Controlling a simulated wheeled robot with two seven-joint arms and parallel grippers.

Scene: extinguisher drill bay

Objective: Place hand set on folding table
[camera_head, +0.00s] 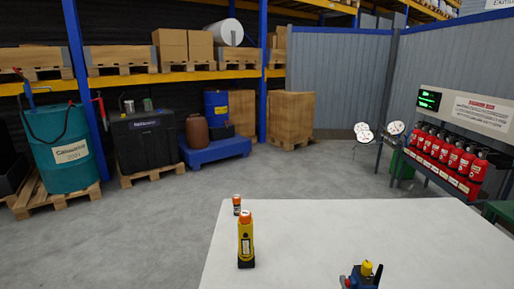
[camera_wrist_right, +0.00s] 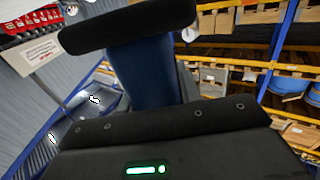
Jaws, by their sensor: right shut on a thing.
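The white table (camera_head: 330,225) fills the lower right of the head view. On it stand a yellow upright item with an orange top and black foot (camera_head: 246,240), and a smaller orange-topped item (camera_head: 237,205) behind it. A blue item with a yellow top and a black upright piece (camera_head: 364,278) shows at the bottom edge, partly cut off. In the right wrist view, my right gripper (camera_wrist_right: 150,105) is shut on a dark blue thing with a wide black end (camera_wrist_right: 145,72). I cannot tell whether it is the hand set. My left gripper is not in view.
Red extinguishers (camera_head: 450,155) stand in a rack at the right, beside round white lamps (camera_head: 363,133). A teal drum (camera_head: 65,150), a black cabinet (camera_head: 145,140) and a blue spill pallet (camera_head: 215,150) stand along the left. The table is mostly clear; open floor lies beyond it.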

